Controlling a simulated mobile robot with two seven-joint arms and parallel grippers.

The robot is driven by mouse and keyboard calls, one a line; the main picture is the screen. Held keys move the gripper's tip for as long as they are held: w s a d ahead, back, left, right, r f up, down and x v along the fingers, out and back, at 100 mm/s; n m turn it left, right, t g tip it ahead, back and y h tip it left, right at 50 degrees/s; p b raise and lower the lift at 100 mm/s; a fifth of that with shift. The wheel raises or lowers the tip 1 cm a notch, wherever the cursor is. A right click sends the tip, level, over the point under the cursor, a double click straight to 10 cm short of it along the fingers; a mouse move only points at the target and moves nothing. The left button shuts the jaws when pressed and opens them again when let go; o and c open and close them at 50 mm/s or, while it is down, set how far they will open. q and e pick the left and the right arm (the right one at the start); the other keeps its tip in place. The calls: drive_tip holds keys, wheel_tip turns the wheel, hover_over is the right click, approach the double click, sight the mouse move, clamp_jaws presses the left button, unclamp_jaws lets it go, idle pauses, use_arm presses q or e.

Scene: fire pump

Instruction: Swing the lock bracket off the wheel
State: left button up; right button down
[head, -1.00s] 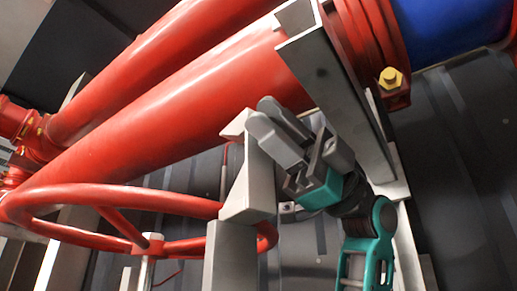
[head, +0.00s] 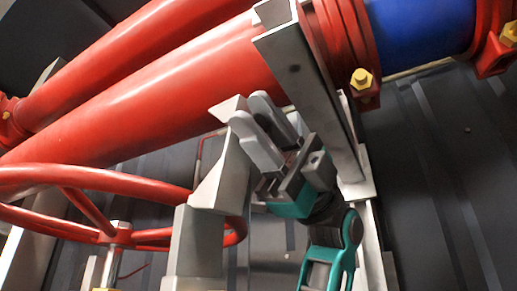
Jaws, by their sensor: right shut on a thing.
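The lock bracket (head: 222,178) is a grey metal piece with an angled upper arm. It stands in front of the red handwheel (head: 95,178), and the rim passes behind it and shows again on its right side. Whether the bracket touches the rim cannot be told. My right gripper (head: 250,120) is at the bracket's upper end, coming from the lower right. Its grey fingers are shut on the bracket's upper part; the exact contact is partly hidden by the fingers. My left gripper is out of view.
Large red pipes (head: 160,90) run diagonally above the wheel. A grey metal post (head: 315,95) stands close behind and right of the gripper. A blue pipe section (head: 420,25) is at the upper right. Dark ribbed wall (head: 440,170) fills the right side.

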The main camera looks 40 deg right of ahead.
drive_tip(key=c, duration=1)
unclamp_jaws()
drive_tip(key=shift+o, duration=0.2)
use_arm(q)
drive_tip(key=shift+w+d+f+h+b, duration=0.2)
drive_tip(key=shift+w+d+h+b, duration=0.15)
drive_tip(key=shift+b, duration=0.45)
use_arm(e)
drive_tip(key=v, duration=1.3)
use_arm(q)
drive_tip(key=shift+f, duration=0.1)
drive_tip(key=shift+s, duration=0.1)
